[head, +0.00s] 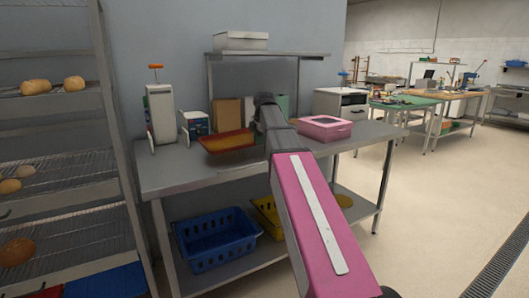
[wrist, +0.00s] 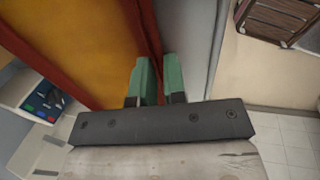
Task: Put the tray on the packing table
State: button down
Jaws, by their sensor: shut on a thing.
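The tray (head: 228,142) has a red rim and an orange-brown inside. It is over the left middle of the steel packing table (head: 180,178); I cannot tell whether it touches the top. In the wrist view the tray (wrist: 75,45) fills the upper left. The green fingers of my gripper (wrist: 160,80) are shut on its red rim. In the head view my own arm hides the fingers and the tray's right end.
A pink box (head: 325,128) stands right of my arm on the table. A white dispenser (head: 161,115) and a small blue-white box (head: 195,123) stand at left. Blue (head: 215,240) and yellow crates are on the lower shelf. A bread rack (head: 60,165) stands left. The table's front left is clear.

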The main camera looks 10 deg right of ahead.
jog(key=w+d+f, duration=0.2)
jog(key=d, duration=0.1)
jog(key=shift+w+d+f, duration=0.15)
jog(key=shift+s+x, duration=0.2)
jog(key=shift+x, duration=0.8)
jog(key=shift+s+x, duration=0.25)
jog(key=shift+x, duration=0.75)
jog(key=c, duration=1.3)
grip_release()
jog(key=shift+d+f, duration=0.15)
jog(key=shift+f, duration=0.05)
jog(key=shift+o, duration=0.6)
jog(key=shift+r, duration=0.1)
jog(key=v, duration=1.2)
jog(key=shift+s, duration=0.15)
